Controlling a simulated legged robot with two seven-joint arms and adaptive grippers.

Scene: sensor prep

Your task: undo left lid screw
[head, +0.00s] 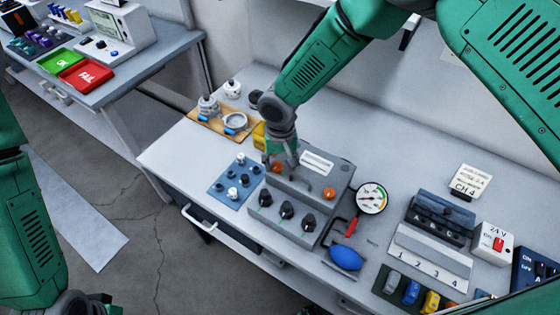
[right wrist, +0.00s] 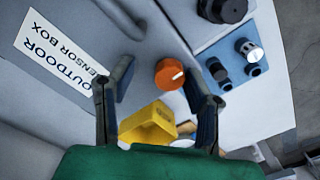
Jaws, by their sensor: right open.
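The grey sensor box (head: 318,177) stands on the bench with a white label on its lid. Its left orange lid screw (head: 277,168) is at the lid's left end and also shows in the right wrist view (right wrist: 169,73). The right orange lid screw (head: 329,193) is at the other end. My right gripper (head: 284,163) is above the left screw. In the right wrist view its open fingers (right wrist: 166,85) have the screw between them in the picture; contact cannot be told. My left gripper (head: 85,300) is partly visible at the bottom left, its fingers unclear.
A blue plate with small knobs (head: 236,180) lies left of the box, and a yellow block (head: 259,135) behind it. A round gauge (head: 371,198), a red-handled hex key (head: 351,226) and a blue bulb (head: 345,258) lie to the right. The back middle is clear.

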